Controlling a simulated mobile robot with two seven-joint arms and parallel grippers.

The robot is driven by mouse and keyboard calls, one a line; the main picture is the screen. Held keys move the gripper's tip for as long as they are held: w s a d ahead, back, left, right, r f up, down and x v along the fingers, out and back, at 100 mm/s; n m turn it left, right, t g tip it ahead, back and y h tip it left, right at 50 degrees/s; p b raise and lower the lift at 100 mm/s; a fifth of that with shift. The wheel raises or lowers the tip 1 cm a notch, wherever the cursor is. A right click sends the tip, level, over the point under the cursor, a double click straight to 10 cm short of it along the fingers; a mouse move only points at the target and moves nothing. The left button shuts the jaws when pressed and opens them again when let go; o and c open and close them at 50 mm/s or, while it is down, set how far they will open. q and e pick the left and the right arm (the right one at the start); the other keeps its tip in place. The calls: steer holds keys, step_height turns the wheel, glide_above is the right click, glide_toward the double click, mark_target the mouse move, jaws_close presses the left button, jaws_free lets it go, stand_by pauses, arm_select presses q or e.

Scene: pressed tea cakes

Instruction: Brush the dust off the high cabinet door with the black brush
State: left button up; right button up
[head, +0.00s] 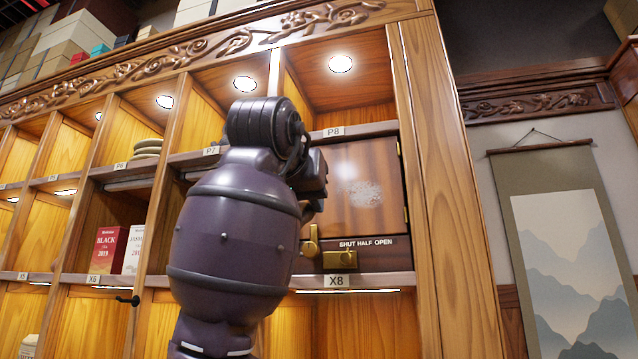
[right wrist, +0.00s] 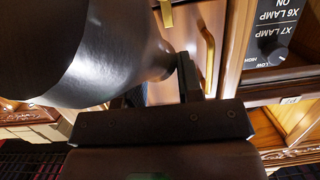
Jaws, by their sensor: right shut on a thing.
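The high cabinet door (head: 340,170) is a reddish-brown wooden panel in the rightmost bay, between labels P8 and X8. A pale dust patch (head: 364,194) lies right of its middle. My right gripper (head: 314,190) is in front of the door's left part, largely hidden behind my purple arm. In the right wrist view, it is shut on a large, smooth dark object, the black brush (right wrist: 90,50). The bristles cannot be made out. Contact with the door cannot be told. My left gripper is not in view.
A brass handle (head: 312,241) stands at the door's lower left, above a "SHUT HALF OPEN" strip with a brass piece (head: 340,260). Shelf posts and ledges surround the bay. Tea boxes (head: 108,250) stand left. A hanging scroll (head: 560,240) is on the right wall.

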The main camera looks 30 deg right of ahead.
arm_select(q)
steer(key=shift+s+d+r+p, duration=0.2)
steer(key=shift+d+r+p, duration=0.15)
steer(key=shift+p, duration=0.65)
arm_select(e)
steer(key=shift+h, duration=0.3)
steer(key=shift+w+d+r, duration=0.3)
steer(key=shift+d+r, duration=0.2)
steer(key=shift+d, duration=0.4)
steer(key=shift+w+d+r, duration=0.3)
steer(key=shift+d+r, duration=0.15)
steer(key=shift+d, duration=0.4)
steer(key=shift+w+d+r, duration=0.3)
steer(key=shift+d+r, duration=0.2)
steer(key=shift+d, duration=0.4)
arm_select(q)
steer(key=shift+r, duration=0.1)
arm_select(e)
steer(key=shift+w+d, duration=0.25)
steer(key=shift+d, duration=0.05)
